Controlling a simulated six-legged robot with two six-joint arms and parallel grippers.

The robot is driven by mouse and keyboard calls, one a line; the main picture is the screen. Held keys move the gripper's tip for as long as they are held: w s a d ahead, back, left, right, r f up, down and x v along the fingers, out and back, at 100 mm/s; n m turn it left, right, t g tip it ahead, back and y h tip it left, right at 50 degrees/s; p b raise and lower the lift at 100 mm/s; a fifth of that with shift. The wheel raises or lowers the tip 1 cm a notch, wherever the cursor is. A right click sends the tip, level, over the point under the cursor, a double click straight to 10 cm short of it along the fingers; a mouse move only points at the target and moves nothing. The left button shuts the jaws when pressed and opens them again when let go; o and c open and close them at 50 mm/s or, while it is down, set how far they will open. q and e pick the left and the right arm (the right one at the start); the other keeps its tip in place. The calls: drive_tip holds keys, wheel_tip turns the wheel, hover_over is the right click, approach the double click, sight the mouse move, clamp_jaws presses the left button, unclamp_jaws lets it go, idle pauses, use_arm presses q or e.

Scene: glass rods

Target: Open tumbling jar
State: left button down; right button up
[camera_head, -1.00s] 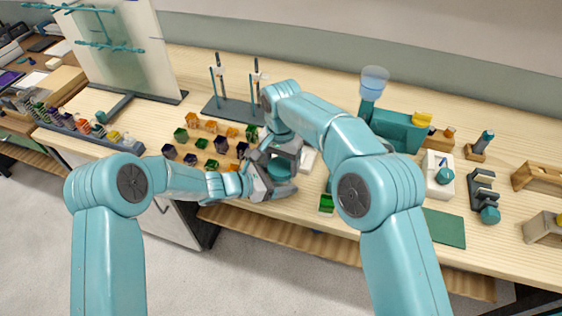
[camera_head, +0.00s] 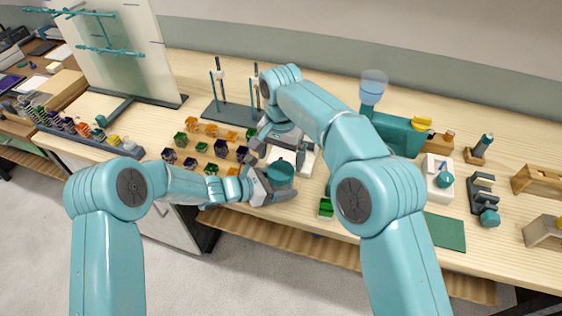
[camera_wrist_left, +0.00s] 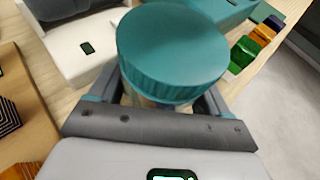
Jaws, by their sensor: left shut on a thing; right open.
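The tumbling jar has a teal ribbed lid (camera_head: 281,173), which sits on it and fills the middle of the left wrist view (camera_wrist_left: 172,50). Little of the jar body (camera_wrist_left: 150,100) shows below the lid. My left gripper (camera_head: 270,188) is shut around the jar below its lid and holds it near the bench's front edge. My right gripper (camera_head: 277,150) is open and empty just above and behind the lid, with a visible gap to it.
A white device (camera_wrist_left: 85,50) stands close behind the jar. A green block (camera_head: 326,208) lies at the right near the front edge.

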sight(281, 170)
use_arm(q)
drive_tip(key=shift+w, duration=0.1)
use_arm(e)
wheel_tip(281, 170, up, 3)
drive_tip(key=m, duration=0.2)
drive_tip(key=shift+m, duration=0.3)
drive_tip(key=shift+r, duration=0.15)
wheel_tip(281, 170, down, 8)
drive_tip(key=shift+r, duration=0.1)
drive_tip(key=c, duration=1.1)
use_arm(q)
drive_tip(key=shift+a, duration=0.1)
use_arm(e)
drive_tip(key=n, duration=0.2)
drive_tip(key=shift+n, duration=0.4)
drive_tip(key=shift+d, duration=0.1)
drive_tip(key=o, duration=1.2)
drive_tip(key=shift+c, duration=0.2)
